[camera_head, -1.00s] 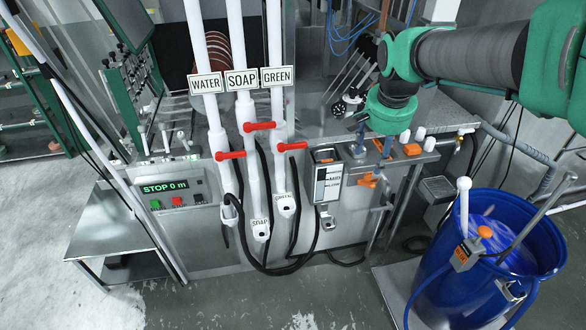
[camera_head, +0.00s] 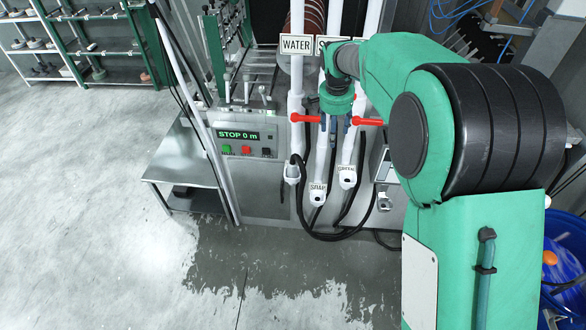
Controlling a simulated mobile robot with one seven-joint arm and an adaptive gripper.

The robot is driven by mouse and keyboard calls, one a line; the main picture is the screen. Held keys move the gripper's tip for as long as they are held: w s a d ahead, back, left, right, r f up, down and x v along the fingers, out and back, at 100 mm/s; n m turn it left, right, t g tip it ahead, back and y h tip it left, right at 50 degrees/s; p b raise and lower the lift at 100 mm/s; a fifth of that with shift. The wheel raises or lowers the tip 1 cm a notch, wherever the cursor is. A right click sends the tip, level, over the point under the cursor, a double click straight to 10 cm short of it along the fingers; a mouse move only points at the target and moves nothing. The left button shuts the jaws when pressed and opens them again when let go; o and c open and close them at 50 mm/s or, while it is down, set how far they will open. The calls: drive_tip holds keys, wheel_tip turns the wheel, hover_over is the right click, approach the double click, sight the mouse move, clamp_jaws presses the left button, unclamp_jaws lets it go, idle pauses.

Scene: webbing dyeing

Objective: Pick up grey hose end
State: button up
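I cannot clearly make out a grey hose end. A dark hose (camera_head: 330,237) loops low in front of the machine, below three white pipe outlets. The outlets are the WATER outlet (camera_head: 292,173), the SOAP outlet (camera_head: 318,190) and the GREEN outlet (camera_head: 347,177). My gripper (camera_head: 335,128) points down in front of the pipes, near the red valve handles. Its fingers look apart, with nothing seen held between them. My arm covers part of the signs and the machine's right side.
A control panel (camera_head: 243,140) reads STOP 0 m. A low metal table (camera_head: 180,165) stands left of the machine. A blue barrel (camera_head: 566,255) is partly hidden behind my arm at the lower right. The floor at lower left is clear, with a wet dark patch in front of the machine.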

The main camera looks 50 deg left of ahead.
drive_tip(key=p, duration=0.1)
hover_over(292, 163)
drive_tip(key=s, duration=0.2)
wheel_tip(292, 163, down, 10)
drive_tip(key=shift+w+d+f+h, duration=0.15)
drive_tip(key=shift+w+d+h, duration=0.1)
drive_tip(key=shift+d+h, duration=0.05)
drive_tip(key=shift+w+a+f+p, duration=0.15)
drive_tip(key=shift+w+f, duration=0.1)
drive_tip(key=shift+f, duration=1.9)
drive_tip(key=shift+w+d+f+p, duration=0.15)
drive_tip(key=shift+w+f, duration=0.1)
drive_tip(key=shift+f, duration=1.9)
drive_tip(key=shift+a, duration=0.1)
drive_tip(key=shift+w+a+f+p, duration=0.1)
drive_tip(key=shift+w+f, duration=0.05)
drive_tip(key=shift+f, duration=0.7)
drive_tip(key=shift+w+a+f+p, duration=0.1)
drive_tip(key=shift+w+f, duration=0.05)
drive_tip(key=shift+f, duration=0.75)
drive_tip(key=shift+w+f+p, duration=0.1)
drive_tip(key=shift+w+f, duration=0.05)
drive_tip(key=shift+f, duration=0.7)
clamp_jaws()
